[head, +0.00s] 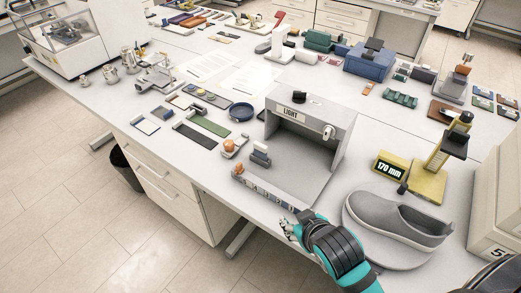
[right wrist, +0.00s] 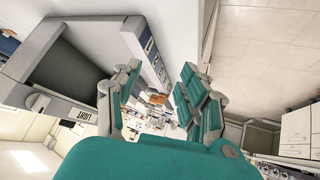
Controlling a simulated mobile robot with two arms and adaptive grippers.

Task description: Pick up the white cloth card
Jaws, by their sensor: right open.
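Several flat sample cards lie on the left part of the table in the head view. I cannot tell for sure which is the white cloth card. My right gripper (head: 288,228) is at the table's front edge, in front of the light box and well to the right of these cards. In the right wrist view its fingers (right wrist: 160,72) are spread, with nothing held between them. My left gripper is not in view.
The grey light box (head: 343,143) stands just behind my right gripper. A grey shoe (head: 398,222) on a round plate is to its right. Dark and green strips (head: 204,126), a blue dish (head: 241,111) and small orange-topped pieces (head: 229,145) lie between the cards and the box.

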